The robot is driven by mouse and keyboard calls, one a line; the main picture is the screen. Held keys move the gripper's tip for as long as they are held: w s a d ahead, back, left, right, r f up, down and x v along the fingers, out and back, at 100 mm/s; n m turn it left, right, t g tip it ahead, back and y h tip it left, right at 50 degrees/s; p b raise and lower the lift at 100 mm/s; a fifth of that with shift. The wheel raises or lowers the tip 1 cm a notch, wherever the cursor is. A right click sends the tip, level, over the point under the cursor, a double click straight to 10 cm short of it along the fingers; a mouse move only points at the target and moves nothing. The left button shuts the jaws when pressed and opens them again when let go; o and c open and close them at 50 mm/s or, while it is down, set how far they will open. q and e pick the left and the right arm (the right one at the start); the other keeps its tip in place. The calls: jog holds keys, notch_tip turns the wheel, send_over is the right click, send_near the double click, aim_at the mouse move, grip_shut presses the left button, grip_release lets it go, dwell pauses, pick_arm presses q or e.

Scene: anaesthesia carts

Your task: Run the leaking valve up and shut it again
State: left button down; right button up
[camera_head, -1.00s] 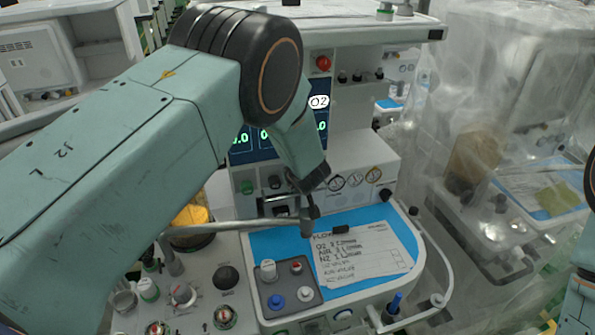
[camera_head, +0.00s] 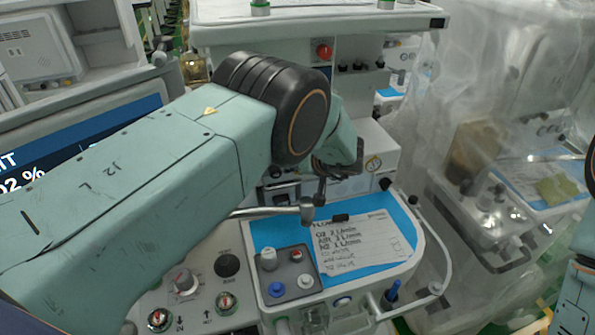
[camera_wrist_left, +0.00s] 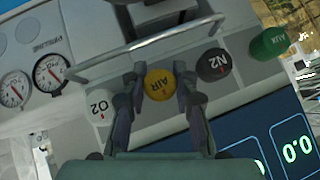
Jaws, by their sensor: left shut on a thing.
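In the left wrist view, a row of knobs on the machine's panel shows a white O2 knob (camera_wrist_left: 99,104), a yellow AIR knob (camera_wrist_left: 158,84), a black N2 knob (camera_wrist_left: 213,65) and a green AUX knob (camera_wrist_left: 269,43). My left gripper (camera_wrist_left: 160,76) is shut on the yellow AIR knob, one finger on each side. In the head view my left arm hides the knobs and most of the gripper. No leak is visible, so I cannot tell from it which valve leaks. My right gripper is out of view; only part of that arm shows at the right edge.
A metal bar (camera_head: 262,212) runs in front of the knobs. Two gauges (camera_wrist_left: 50,72) sit beside them. A handwritten flow sheet (camera_head: 362,243) lies on a blue mat (camera_head: 402,215). A small block of push-buttons (camera_head: 284,272) is left of it. A plastic-draped cart stands right.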

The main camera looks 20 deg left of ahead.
pick_arm(q)
jog(key=shift+f+m+y+b, duration=0.1)
jog(key=shift+m+y+b, duration=0.3)
jog(key=shift+y+b, duration=0.1)
jog(key=shift+g, duration=0.3)
jog(key=c, duration=1.3)
grip_release()
jog(key=r, duration=1)
jog(key=shift+s+r, duration=0.15)
jog(key=shift+s, duration=0.1)
jog(key=shift+w+d, duration=0.15)
jog(key=shift+w, duration=0.15)
